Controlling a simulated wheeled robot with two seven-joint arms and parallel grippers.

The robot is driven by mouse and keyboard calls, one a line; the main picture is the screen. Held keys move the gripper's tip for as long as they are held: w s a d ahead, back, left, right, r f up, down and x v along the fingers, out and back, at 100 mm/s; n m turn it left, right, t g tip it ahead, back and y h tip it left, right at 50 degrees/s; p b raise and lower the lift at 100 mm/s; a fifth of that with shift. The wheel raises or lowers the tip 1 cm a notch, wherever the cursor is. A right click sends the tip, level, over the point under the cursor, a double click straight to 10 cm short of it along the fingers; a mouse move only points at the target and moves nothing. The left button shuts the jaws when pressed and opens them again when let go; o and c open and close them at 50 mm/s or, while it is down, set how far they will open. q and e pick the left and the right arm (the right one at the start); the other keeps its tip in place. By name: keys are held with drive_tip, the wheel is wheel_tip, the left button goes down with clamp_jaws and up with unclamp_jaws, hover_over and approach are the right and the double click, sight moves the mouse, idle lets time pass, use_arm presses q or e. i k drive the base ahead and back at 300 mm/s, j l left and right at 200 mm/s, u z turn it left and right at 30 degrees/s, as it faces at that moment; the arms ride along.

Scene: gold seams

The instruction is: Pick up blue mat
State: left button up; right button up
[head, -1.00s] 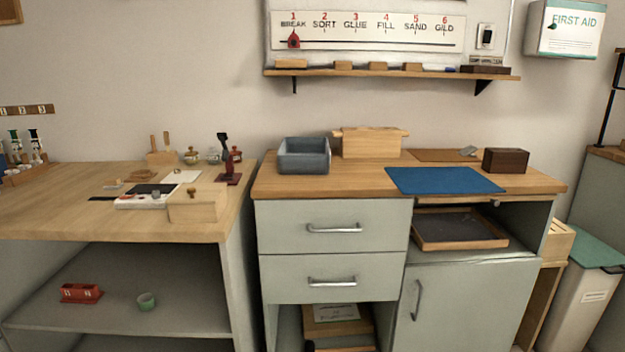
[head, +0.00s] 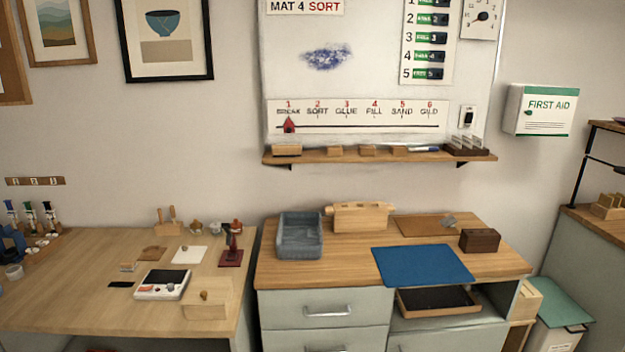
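The blue mat (head: 422,266) lies flat on the wooden top of the grey cabinet, near its front edge and right of the middle. Nothing rests on it that I can see. Neither of my grippers shows in the head view.
A grey bin (head: 286,240) and a wooden box (head: 360,217) stand left of and behind the mat. A dark brown block (head: 480,240) is at its right, and a brown board (head: 424,226) lies behind it. A dark-bottomed tray (head: 440,301) sits in the open shelf below.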

sight(436, 264)
drive_tip(key=l+z, duration=0.45)
drive_tip(key=l, duration=2.5)
drive_tip(key=i+j+u, duration=0.5)
drive_tip(key=j, duration=0.4)
drive_tip(key=i+j+u, duration=0.45)
drive_tip(key=i+j, duration=0.3)
